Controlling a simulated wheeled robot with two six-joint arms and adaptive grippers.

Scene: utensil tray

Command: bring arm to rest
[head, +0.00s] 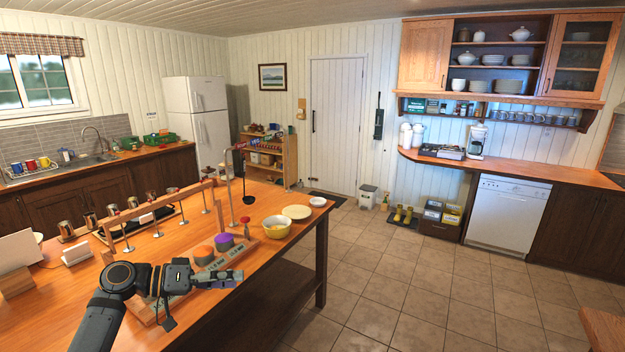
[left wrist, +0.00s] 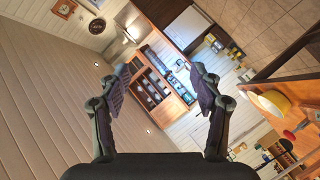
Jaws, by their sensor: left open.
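My left gripper (head: 236,277) comes in from the lower left of the head view, over the near edge of the wooden table (head: 85,290). In the left wrist view its two fingers (left wrist: 161,78) stand wide apart with nothing between them. The gripper overlaps a labelled wooden block or tray (head: 215,266) in the head view; I cannot tell how far above it the gripper is. An orange round item (head: 203,255) and a purple one (head: 224,242) sit by that tray. My right gripper is not in view.
The tiled floor (head: 420,290) right of the table is clear.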

